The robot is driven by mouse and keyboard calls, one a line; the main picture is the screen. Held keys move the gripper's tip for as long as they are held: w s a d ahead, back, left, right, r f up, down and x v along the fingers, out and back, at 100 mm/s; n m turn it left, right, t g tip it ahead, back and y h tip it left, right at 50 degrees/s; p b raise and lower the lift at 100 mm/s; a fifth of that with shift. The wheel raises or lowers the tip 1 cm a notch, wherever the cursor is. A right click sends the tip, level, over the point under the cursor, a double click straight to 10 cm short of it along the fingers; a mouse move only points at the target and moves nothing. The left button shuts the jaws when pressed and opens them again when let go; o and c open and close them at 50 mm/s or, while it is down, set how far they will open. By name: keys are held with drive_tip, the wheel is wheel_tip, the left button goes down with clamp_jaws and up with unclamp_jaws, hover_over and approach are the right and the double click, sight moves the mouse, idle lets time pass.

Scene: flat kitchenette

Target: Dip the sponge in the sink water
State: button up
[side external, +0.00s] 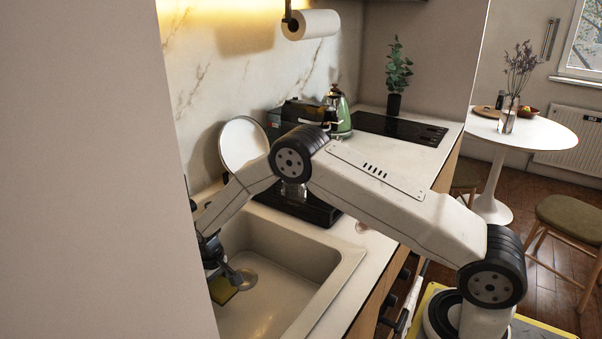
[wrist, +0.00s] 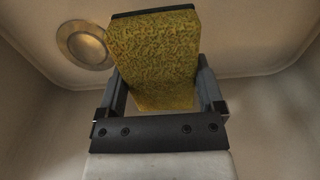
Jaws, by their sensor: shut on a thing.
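The yellow sponge (wrist: 152,55) is held between the two fingers of my gripper (wrist: 160,85) in the wrist view. A dark strip shows along its far edge. In the side external view the sponge (side external: 222,291) is a small yellow patch below my gripper (side external: 218,270), inside the sink (side external: 322,279) at its left part. The round drain (wrist: 84,45) shows at the upper left of the wrist view, beside the sponge. I cannot tell the water surface, or whether the sponge touches water or the sink bottom.
The sink walls surround my gripper, and a wall edge hides the sink's left side. A dark rack (side external: 300,207) and a white plate (side external: 243,143) stand behind the sink. A green kettle (side external: 338,110) stands farther back on the counter.

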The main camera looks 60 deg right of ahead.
sight(216, 282)
wheel_tip(216, 282, up, 15)
idle(2.2)
idle(2.1)
drive_tip(key=shift+r, duration=2)
drive_tip(key=shift+s, duration=0.1)
drive_tip(key=s+d+f, duration=0.1)
drive_tip(key=s+d, duration=0.1)
drive_tip(key=s, duration=0.5)
drive_tip(key=s+d+f, duration=0.2)
drive_tip(key=s+d, duration=0.1)
drive_tip(key=s, duration=0.5)
